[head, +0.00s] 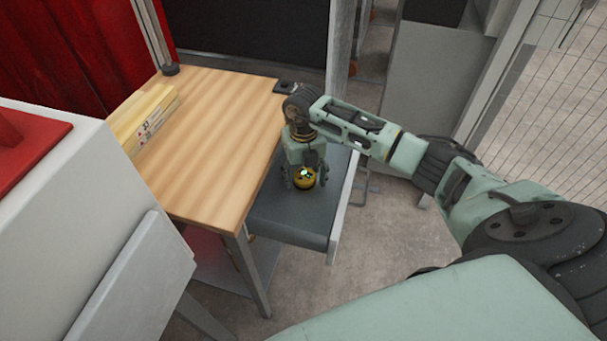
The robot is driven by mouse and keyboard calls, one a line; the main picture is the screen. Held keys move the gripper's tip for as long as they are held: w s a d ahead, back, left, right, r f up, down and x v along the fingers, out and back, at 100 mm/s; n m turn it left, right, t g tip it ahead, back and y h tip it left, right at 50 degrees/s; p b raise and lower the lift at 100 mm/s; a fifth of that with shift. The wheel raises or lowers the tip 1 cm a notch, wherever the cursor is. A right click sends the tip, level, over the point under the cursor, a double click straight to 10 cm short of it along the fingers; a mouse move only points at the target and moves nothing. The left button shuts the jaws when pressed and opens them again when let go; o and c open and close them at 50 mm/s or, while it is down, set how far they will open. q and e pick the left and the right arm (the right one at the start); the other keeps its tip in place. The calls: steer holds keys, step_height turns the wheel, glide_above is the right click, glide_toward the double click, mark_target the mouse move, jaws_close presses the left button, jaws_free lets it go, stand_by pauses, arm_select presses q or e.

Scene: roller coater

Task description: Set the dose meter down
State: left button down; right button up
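The dose meter (304,180), a small round yellow device with a lit green display, is in the open grey drawer (283,222) at the right side of the wooden table. It appears to rest on the drawer's floor, display up. My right gripper (305,181) points down into the drawer above it. One finger is on each side of the dose meter, and the fingers look spread with a small gap to it. My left gripper is not in view.
The wooden tabletop (215,135) is mostly clear, with a yellow stack (146,118) at its left edge. A small dark item (288,87) lies at the far corner. A light grey machine housing (85,215) stands front left. Wire fencing (560,110) is at right.

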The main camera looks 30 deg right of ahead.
mark_target(304, 175)
steer(key=shift+r, duration=0.1)
steer(key=shift+r, duration=0.2)
steer(key=shift+w+r, duration=0.1)
steer(key=shift+r, duration=0.25)
step_height(304, 175, up, 11)
steer(key=b, duration=0.1)
steer(key=shift+r, duration=0.15)
